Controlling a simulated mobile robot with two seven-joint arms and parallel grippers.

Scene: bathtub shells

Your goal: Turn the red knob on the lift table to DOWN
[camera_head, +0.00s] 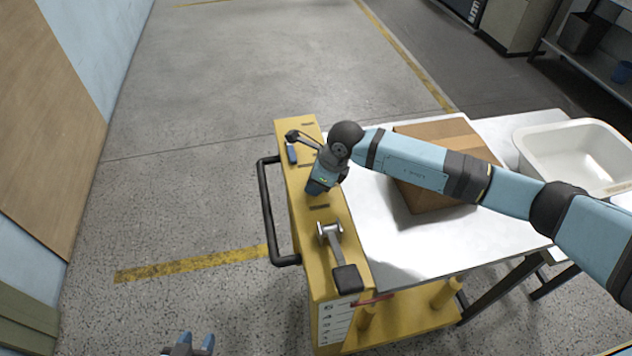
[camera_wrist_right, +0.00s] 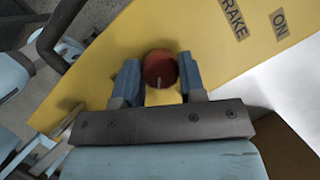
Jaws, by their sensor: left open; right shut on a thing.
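The red knob (camera_wrist_right: 160,68) sits on the yellow panel of the lift table (camera_wrist_right: 200,45), with a pale mark on its edge toward the gripper's palm. My right gripper (camera_wrist_right: 159,80) is shut on the knob, one blue finger on each side. In the head view the lift table (camera_head: 350,232) has a yellow end beam, and my right gripper (camera_head: 318,188) points down onto it and hides the knob. My left gripper (camera_head: 188,346) is open and empty at the bottom edge, over the floor, apart from the table.
A cardboard box (camera_head: 430,200) stands on the table's light top. A white tub (camera_head: 575,150) stands to the right. A black handle (camera_head: 268,215) sticks out left of the beam. A lever with a black pad (camera_head: 347,278) lies nearer on it. The floor at left is clear.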

